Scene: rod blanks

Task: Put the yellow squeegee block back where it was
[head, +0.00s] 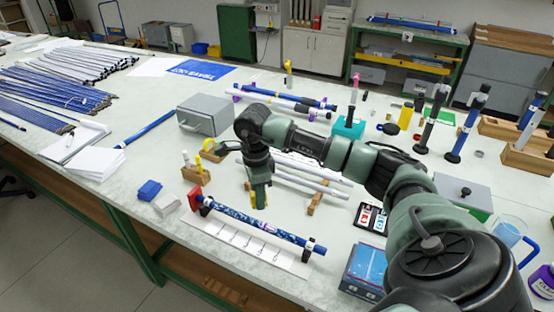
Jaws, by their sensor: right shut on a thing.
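My right gripper (259,201) points down just behind the blue patterned rod (240,219), near its middle. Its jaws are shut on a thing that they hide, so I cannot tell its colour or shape. I cannot make out a yellow squeegee block for certain. My left gripper is not in view.
A white marked strip (243,241) lies in front of the rod. A grey metal box (205,115) and white rods (310,170) are behind.

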